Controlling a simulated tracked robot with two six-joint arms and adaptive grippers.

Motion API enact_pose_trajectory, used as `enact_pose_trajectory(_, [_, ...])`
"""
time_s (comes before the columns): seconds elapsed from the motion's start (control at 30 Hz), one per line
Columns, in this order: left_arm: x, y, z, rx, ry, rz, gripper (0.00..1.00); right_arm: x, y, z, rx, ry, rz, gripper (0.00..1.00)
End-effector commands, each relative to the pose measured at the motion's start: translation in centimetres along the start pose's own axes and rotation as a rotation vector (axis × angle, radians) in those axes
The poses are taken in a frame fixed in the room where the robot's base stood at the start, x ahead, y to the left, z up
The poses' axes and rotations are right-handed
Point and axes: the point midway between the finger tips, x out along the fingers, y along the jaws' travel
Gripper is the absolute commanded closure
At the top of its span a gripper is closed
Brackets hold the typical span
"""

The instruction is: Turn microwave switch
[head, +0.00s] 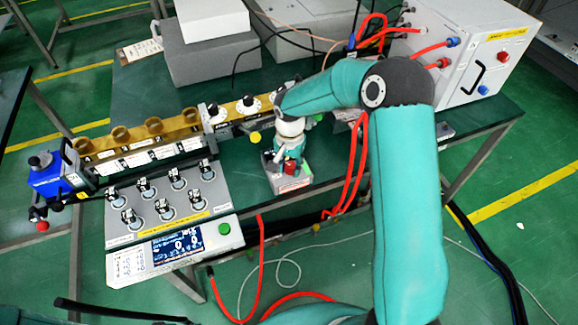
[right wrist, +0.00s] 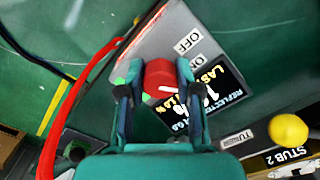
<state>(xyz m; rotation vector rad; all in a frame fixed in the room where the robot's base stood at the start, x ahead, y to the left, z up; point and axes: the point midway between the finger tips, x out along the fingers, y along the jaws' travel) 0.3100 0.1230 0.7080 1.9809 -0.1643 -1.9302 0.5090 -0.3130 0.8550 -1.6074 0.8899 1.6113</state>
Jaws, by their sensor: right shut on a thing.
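The red switch knob (right wrist: 158,82) sits on a grey box (right wrist: 170,35) with OFF and ON labels and a dark display reading LAST and REFLECTED. A white mark shows on the knob. In the head view the grey box (head: 297,183) stands near the table's front edge, with the red knob (head: 291,168) partly covered by my right gripper (head: 287,160). In the right wrist view my right gripper (right wrist: 158,95) has a finger on each side of the knob and is shut on it. My left gripper is not in view.
A panel with several black-and-white knobs (head: 165,200) and a small display (head: 178,243) lies to the left. A brass waveguide (head: 150,130) runs behind it. A white generator box (head: 425,30) stands back right. Red cables (head: 357,165) hang near my right arm.

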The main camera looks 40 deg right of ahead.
Motion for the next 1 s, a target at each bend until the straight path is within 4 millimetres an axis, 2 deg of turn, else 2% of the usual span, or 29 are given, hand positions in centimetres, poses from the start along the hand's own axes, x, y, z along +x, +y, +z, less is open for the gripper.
enact_pose_trajectory(0.37, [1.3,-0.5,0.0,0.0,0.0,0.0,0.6,0.2,-0.1,-0.1,-0.16,0.003,-0.006,1.0])
enact_pose_trajectory(1.0, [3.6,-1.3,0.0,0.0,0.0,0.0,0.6,0.0,0.0,-0.2,-0.737,0.007,-0.006,1.0])
